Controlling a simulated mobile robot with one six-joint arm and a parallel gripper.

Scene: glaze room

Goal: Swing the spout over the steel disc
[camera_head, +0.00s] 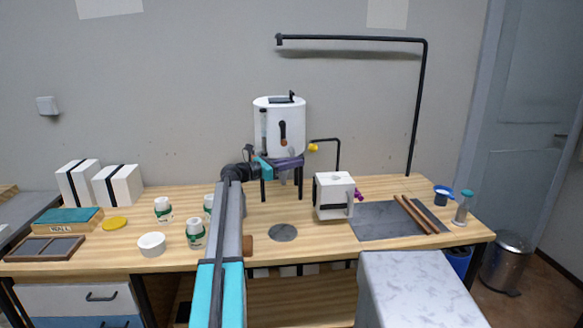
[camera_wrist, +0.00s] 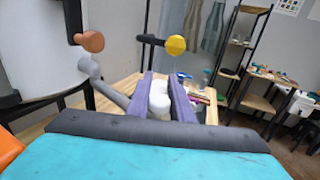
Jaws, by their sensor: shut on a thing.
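The white tank (camera_head: 280,130) with an orange-brown lever (camera_head: 283,133) stands on black legs at the back of the bench. Its grey spout (camera_wrist: 110,88) runs from a round joint at left to my gripper's purple fingers in the wrist view. My gripper (camera_head: 290,162) is in front of the tank's base and is shut on the spout; the fingers hide most of the held part. The steel disc (camera_head: 282,232) lies flat and bare on the bench, in front of and below my gripper.
A yellow knob (camera_head: 313,147) on a black pipe is just right of my gripper. A white box (camera_head: 333,195) stands right of the disc, beside a dark slab (camera_head: 385,221). Green-white jars (camera_head: 195,234) and a white bowl (camera_head: 151,244) stand at left.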

